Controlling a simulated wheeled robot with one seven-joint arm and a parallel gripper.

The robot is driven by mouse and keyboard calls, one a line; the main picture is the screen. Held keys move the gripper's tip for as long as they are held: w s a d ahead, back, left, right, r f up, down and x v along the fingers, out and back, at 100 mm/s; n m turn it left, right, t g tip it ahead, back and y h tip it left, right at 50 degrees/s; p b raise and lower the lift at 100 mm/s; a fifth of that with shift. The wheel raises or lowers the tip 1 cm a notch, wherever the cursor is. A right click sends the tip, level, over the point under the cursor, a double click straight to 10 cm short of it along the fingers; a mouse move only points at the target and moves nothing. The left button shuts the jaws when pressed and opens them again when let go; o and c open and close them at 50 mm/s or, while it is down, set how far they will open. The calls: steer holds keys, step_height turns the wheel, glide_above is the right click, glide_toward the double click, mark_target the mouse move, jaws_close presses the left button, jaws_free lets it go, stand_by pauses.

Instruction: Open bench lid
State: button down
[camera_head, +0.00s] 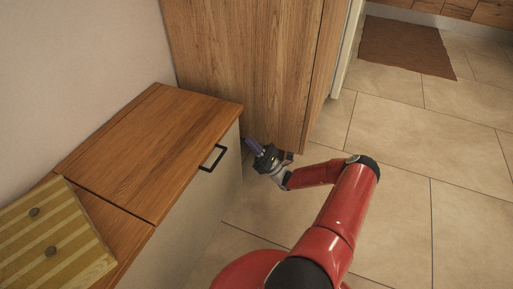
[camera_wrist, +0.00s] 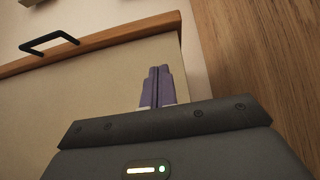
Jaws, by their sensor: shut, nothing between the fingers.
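The bench lid (camera_head: 150,137) is a brown wooden panel lying flat and closed on top of the bench. The bench front (camera_head: 208,203) is pale. A black handle (camera_head: 213,158) sits at the lid's front edge; it also shows in the wrist view (camera_wrist: 48,42) at the upper left, on the wooden edge. My gripper (camera_head: 250,142) is beside the bench's far front corner, to the right of the handle and apart from it. In the wrist view my gripper's purple fingers (camera_wrist: 157,80) are together and empty, below the wooden edge in front of the pale panel.
A tall wooden cabinet (camera_head: 240,60) stands behind the bench, close to my gripper. A yellow striped cushion (camera_head: 50,237) lies on the bench's near left part. The tiled floor (camera_head: 400,140) to the right is open, with a brown mat (camera_head: 404,47) farther back.

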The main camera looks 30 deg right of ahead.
steer(key=x, duration=0.4)
steer(key=shift+w+a+r, duration=0.1)
steer(key=shift+r, duration=1)
steer(key=shift+w+a+r, duration=0.1)
steer(key=shift+r, duration=1.05)
steer(key=shift+r+p, duration=0.1)
steer(key=shift+p, duration=0.25)
